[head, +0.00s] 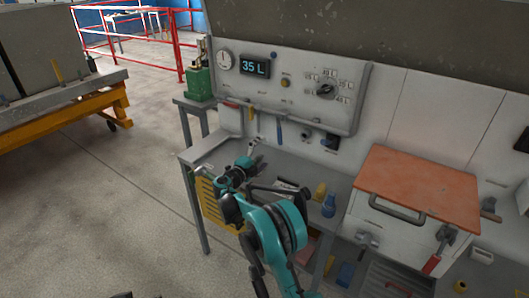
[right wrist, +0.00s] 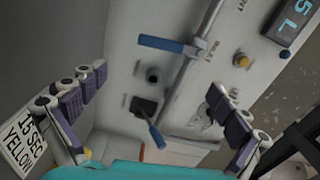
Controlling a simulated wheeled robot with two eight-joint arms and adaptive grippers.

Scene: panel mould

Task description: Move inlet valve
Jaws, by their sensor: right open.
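Several small valve handles sit along the lower edge of the white wall panel (head: 345,85). A long blue handle (head: 279,130) hangs there, with a red handle (head: 231,104) and a yellow handle (head: 250,113) to its left. The blue handle also shows in the right wrist view (right wrist: 168,44), beyond the fingers. My right gripper (head: 252,166) is open and empty, below and left of the blue handle and apart from it. Its spread fingers show in the right wrist view (right wrist: 157,84).
A black fitting with a small blue lever (head: 331,141) is right of the blue handle. An orange-topped box (head: 415,186) is at right. Open floor (head: 110,200) lies left.

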